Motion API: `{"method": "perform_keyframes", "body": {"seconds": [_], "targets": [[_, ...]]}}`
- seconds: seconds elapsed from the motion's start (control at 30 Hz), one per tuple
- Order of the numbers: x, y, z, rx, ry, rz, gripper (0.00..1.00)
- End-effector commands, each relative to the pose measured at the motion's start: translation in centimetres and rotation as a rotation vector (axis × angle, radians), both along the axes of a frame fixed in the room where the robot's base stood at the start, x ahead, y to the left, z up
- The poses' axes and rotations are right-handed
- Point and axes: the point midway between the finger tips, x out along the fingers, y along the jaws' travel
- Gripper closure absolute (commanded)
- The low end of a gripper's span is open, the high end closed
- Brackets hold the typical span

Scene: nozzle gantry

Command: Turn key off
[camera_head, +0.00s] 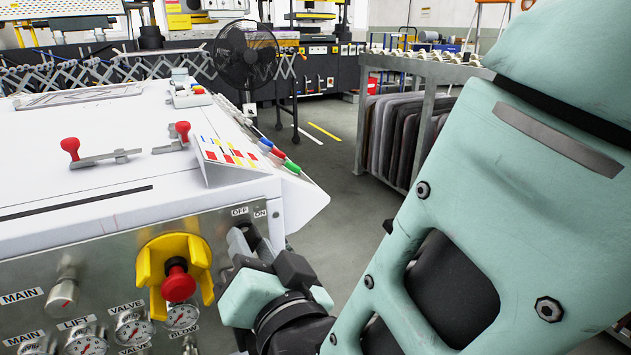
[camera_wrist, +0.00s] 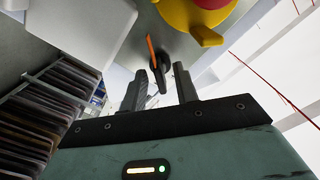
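The key switch shows in the wrist view as a small dark handle with an orange marker line (camera_wrist: 151,48) on the grey metal panel. My gripper (camera_wrist: 162,72) is in front of it, its two dark fingers apart on either side of the handle. In the head view my gripper (camera_head: 246,242) is at the panel's right end, just below the OFF label (camera_head: 240,212) and ON label (camera_head: 260,214). There my fingers hide the key.
A red button in a yellow guard (camera_head: 178,283) is just left of my gripper; the guard (camera_wrist: 205,32) is also close by in the wrist view. Gauges (camera_head: 134,327) and a metal knob (camera_head: 62,295) are farther left. A rack of dark panels (camera_head: 395,140) stands behind, right.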

Motion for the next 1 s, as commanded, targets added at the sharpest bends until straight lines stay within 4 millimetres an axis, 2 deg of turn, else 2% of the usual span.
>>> {"method": "perform_keyframes", "body": {"seconds": [0.07, 0.2, 0.6, 1.0], "targets": [[-0.01, -0.01, 0.01, 0.0, 0.0, 0.0, 0.7], [-0.02, -0.03, 0.02, 0.0, 0.0, 0.0, 1.0], [-0.01, -0.06, 0.04, -0.034, -0.021, -0.001, 1.0], [-0.03, -0.05, 0.13, -0.265, -0.162, -0.001, 1.0]]}}
